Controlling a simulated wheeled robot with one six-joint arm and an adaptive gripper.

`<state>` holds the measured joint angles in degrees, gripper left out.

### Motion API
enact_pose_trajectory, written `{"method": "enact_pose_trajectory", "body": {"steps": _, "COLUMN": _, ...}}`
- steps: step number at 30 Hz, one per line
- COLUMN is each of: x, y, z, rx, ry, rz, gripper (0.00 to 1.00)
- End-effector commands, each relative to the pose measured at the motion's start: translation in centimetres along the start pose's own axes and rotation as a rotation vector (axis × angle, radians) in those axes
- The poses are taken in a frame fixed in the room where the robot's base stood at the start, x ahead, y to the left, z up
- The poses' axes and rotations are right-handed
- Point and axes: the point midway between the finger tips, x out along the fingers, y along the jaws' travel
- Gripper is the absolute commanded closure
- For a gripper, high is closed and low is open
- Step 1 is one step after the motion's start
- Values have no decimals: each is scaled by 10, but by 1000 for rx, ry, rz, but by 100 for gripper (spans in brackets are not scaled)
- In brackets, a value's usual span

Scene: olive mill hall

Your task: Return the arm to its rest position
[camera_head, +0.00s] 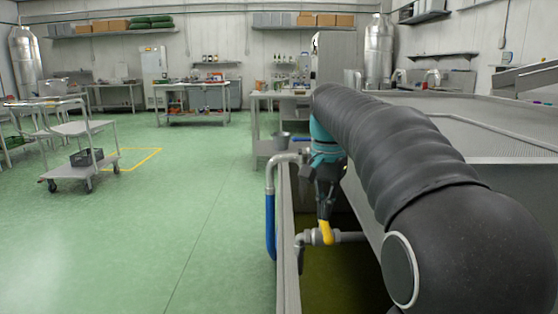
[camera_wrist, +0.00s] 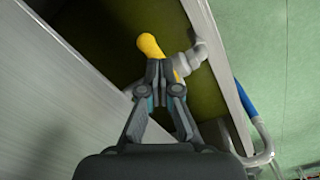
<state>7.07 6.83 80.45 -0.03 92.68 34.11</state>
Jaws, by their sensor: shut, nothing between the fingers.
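My arm reaches from the lower right of the head view out over a metal-walled pit. My gripper (camera_head: 324,212) hangs from its end, pointing down, and also shows in the wrist view (camera_wrist: 160,68). Its fingertips are together with nothing held. A yellow valve handle (camera_head: 326,233) sits just below the fingertips on a grey pipe (camera_head: 349,237). In the wrist view the yellow handle (camera_wrist: 151,46) shows just beyond the fingertips, partly hidden by them. I cannot tell whether they touch it.
The pit (camera_head: 350,281) has a dark olive bottom and a metal rim (camera_head: 287,268) close by. A pipe with a blue sleeve (camera_head: 270,227) stands at the rim. A large metal tank (camera_head: 470,122) lies right. The green floor at left is open, with a trolley (camera_head: 78,129).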

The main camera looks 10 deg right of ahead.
Motion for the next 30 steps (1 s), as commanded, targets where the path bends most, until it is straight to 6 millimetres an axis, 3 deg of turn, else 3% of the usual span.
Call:
{"method": "enact_pose_trajectory", "body": {"steps": 5, "x": 0, "y": 6, "z": 16, "rx": -45, "ry": 27, "rz": -18, "gripper": 100}}
{"method": "enact_pose_trajectory", "body": {"steps": 14, "x": 16, "y": 33, "z": 79, "rx": -236, "ry": 141, "rz": -81, "gripper": 100}}
{"method": "enact_pose_trajectory", "body": {"steps": 23, "x": 54, "y": 65, "z": 140, "rx": -434, "ry": 273, "rz": -133, "gripper": 100}}
{"method": "enact_pose_trajectory", "body": {"steps": 30, "x": 96, "y": 91, "z": 184, "rx": -586, "ry": 381, "rz": -162, "gripper": 100}}
